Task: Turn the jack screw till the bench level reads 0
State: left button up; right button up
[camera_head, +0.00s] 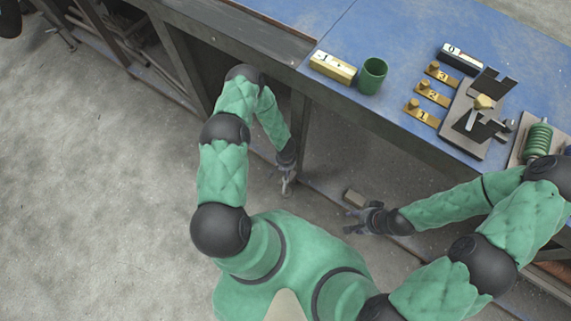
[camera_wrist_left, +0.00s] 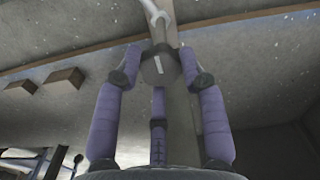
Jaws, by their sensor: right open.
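A brass bar with a pale face (camera_head: 333,67) lies by the bench's front edge; its face shows a 1-like mark and a dot. A dark block (camera_head: 460,57) at the back shows a 0. I cannot tell which is the bench level. My left gripper (camera_head: 287,182) is low beside a bench leg. In the left wrist view its fingers (camera_wrist_left: 160,60) stand around a grey round piece (camera_wrist_left: 158,72) with a white mark, possibly the jack screw; whether they grip it is unclear. My right gripper (camera_head: 360,220) is open and empty below the bench front.
The blue bench top (camera_head: 290,20) carries a green cup (camera_head: 372,75), brass pieces numbered 1 to 3 (camera_head: 432,94), a grey metal fixture (camera_head: 470,118) and a green coil (camera_head: 538,138). Open floor is left.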

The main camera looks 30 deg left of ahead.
pick_arm(q)
jog(key=shift+s+f, duration=0.1)
jog(key=shift+s, duration=0.1)
jog(key=shift+c, duration=1.1)
jog(key=shift+s+n, duration=0.1)
jog(key=shift+n, duration=0.3)
